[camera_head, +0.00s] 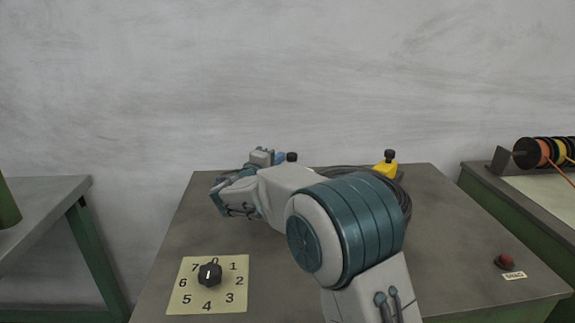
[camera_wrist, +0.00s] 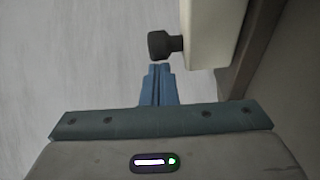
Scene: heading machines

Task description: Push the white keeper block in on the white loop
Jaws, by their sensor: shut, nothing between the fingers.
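The white keeper block (camera_wrist: 212,35) fills the upper right of the wrist view, with a black knob (camera_wrist: 163,44) sticking out to its left. In the head view my arm hides the block, and a black knob (camera_head: 292,157) shows just right of my fingertips. My gripper (camera_wrist: 158,68) is shut and empty, its blue fingers pointing up the wrist picture with their tips just short of the knob. I cannot tell if they touch. In the head view my gripper (camera_head: 280,158) is at the table's far edge. I cannot make out the white loop.
A yellow block (camera_head: 386,170) with a black knob stands at the back right of the table (camera_head: 455,235), by a dark cable coil (camera_head: 406,200). A numbered dial (camera_head: 209,275) is front left, a red button (camera_head: 507,261) front right. Spools (camera_head: 545,152) sit on the right bench.

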